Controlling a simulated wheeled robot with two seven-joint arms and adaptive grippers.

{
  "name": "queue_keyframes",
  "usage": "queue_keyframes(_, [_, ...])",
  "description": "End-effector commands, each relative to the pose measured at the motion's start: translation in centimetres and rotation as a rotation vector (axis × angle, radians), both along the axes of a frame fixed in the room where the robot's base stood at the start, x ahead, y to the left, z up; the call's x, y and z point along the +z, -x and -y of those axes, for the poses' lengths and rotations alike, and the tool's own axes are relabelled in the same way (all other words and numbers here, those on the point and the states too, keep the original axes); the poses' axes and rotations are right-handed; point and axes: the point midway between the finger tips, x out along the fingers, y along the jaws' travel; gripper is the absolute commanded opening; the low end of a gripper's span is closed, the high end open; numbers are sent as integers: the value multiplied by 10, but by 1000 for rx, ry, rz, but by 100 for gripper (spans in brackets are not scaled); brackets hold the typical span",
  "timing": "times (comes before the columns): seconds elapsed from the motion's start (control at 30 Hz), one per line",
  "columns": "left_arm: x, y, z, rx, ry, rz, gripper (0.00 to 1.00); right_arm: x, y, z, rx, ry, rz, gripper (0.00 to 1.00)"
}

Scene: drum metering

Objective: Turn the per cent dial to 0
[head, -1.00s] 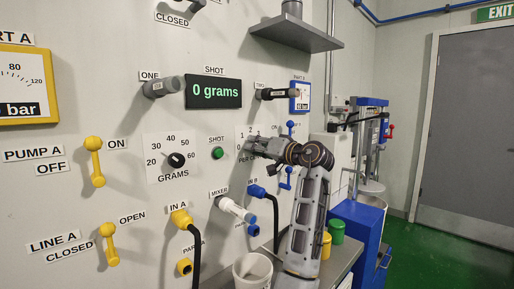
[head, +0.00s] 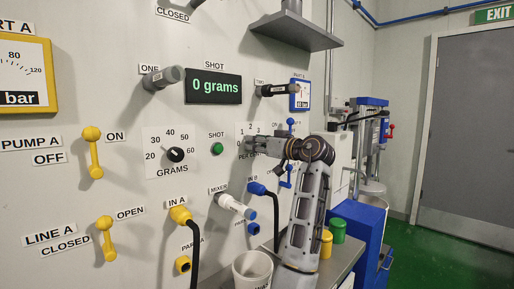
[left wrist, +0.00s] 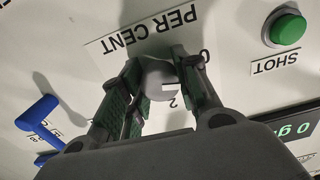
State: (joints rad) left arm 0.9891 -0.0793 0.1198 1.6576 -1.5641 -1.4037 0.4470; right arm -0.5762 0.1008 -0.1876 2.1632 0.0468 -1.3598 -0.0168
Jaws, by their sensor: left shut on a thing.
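The per cent dial is a grey round knob (left wrist: 160,80) on a white plate (head: 240,129) marked PER CENT. In the left wrist view the plate appears upside down, with 0 and 2 readable beside the knob. A short white mark on the knob points toward the picture's right, between the 0 and the 2; the exact reading is unclear. My left gripper (head: 252,146) is at the dial in the head view and hides the knob there. In the left wrist view its fingers (left wrist: 158,88) are shut on the knob from both sides. My right gripper is not in view.
A green SHOT button (head: 217,149) and the GRAMS dial (head: 175,154) are left of the per cent plate. The display (head: 214,87) reads 0 grams. A blue lever (left wrist: 40,118) is near the gripper. Hose connectors and a white bucket (head: 252,268) are below.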

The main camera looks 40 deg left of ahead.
Motion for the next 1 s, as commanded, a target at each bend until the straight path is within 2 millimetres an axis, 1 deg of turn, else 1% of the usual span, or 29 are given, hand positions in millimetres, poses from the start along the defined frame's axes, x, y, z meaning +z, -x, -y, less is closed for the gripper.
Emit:
queue_keyframes(0.2, [-1, 0, 0, 0, 13, 140, 7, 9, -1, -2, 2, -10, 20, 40])
queue_keyframes(0.4, [-1, 0, 0, 0, 20, 221, 7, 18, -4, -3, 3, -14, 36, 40])
queue_keyframes(0.6, [-1, 0, 0, 0, 23, 253, 7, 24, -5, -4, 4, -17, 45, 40])
queue_keyframes(0.97, [-1, 0, 0, 0, 23, 256, 7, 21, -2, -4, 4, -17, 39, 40])
queue_keyframes(1.0, [-1, 0, 0, 0, 23, 256, 35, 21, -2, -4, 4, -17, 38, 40])
